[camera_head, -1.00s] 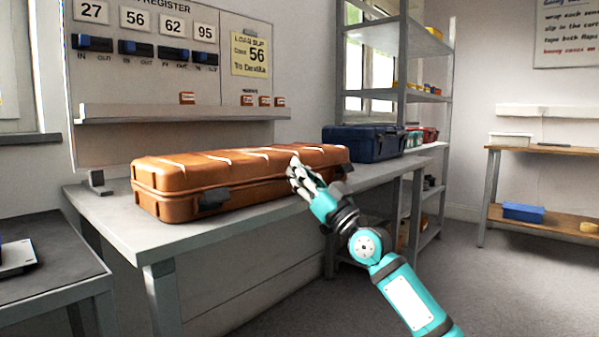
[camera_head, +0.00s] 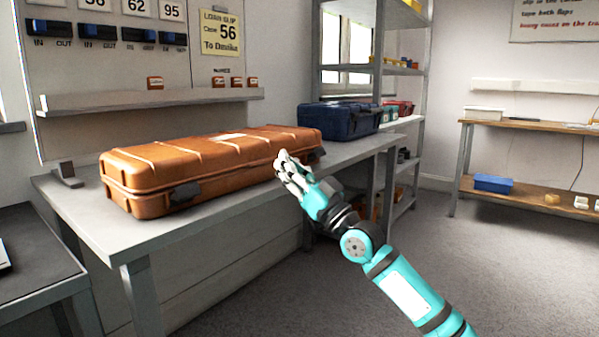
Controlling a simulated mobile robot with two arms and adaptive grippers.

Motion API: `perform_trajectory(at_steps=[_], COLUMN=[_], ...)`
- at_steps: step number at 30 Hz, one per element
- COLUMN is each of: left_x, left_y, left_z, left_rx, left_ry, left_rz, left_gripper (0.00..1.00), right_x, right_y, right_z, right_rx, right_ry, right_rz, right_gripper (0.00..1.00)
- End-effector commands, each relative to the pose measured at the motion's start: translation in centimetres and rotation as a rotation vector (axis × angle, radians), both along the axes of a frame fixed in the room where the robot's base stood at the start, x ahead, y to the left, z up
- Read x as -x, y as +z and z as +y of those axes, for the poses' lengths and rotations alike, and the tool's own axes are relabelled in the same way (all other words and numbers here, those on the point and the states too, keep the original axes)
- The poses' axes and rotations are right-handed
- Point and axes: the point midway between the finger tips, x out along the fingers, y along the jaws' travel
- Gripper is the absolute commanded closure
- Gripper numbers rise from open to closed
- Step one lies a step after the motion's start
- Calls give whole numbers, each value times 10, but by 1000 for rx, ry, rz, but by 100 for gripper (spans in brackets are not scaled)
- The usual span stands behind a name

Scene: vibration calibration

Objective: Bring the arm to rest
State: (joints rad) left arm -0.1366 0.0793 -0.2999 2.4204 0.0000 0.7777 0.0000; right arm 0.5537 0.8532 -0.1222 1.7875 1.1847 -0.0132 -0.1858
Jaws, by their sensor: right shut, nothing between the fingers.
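My right arm comes in from the lower right, teal with dark joints. Its gripper (camera_head: 283,163) is shut and empty. In the picture it lies at the right front of the closed orange case (camera_head: 215,160), over the bench's front edge; whether it touches the case I cannot tell. The case lies flat on the grey bench (camera_head: 190,226). My left gripper is out of view.
A dark blue case (camera_head: 342,118) stands at the bench's far end, before a metal shelf rack (camera_head: 381,90). A register board (camera_head: 110,60) with sliders and a ledge stands behind the bench. A wooden table (camera_head: 535,127) stands at the right. The floor (camera_head: 480,270) between is clear.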

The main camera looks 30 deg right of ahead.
Motion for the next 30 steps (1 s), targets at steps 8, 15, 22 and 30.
perform_trajectory(at_steps=[8, 15, 22, 30], left_x=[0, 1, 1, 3], left_y=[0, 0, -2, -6], left_z=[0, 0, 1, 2], left_rx=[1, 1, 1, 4], left_ry=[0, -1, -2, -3], left_rz=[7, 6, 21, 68], left_gripper=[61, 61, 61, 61], right_x=[24, 28, 38, 154], right_y=[-19, -22, -48, -94], right_z=[-7, -8, 25, 148], right_rx=[2, 0, -11, -119], right_ry=[-1, 2, 31, 114], right_rz=[0, -2, -34, -313], right_gripper=[100, 100, 100, 100])
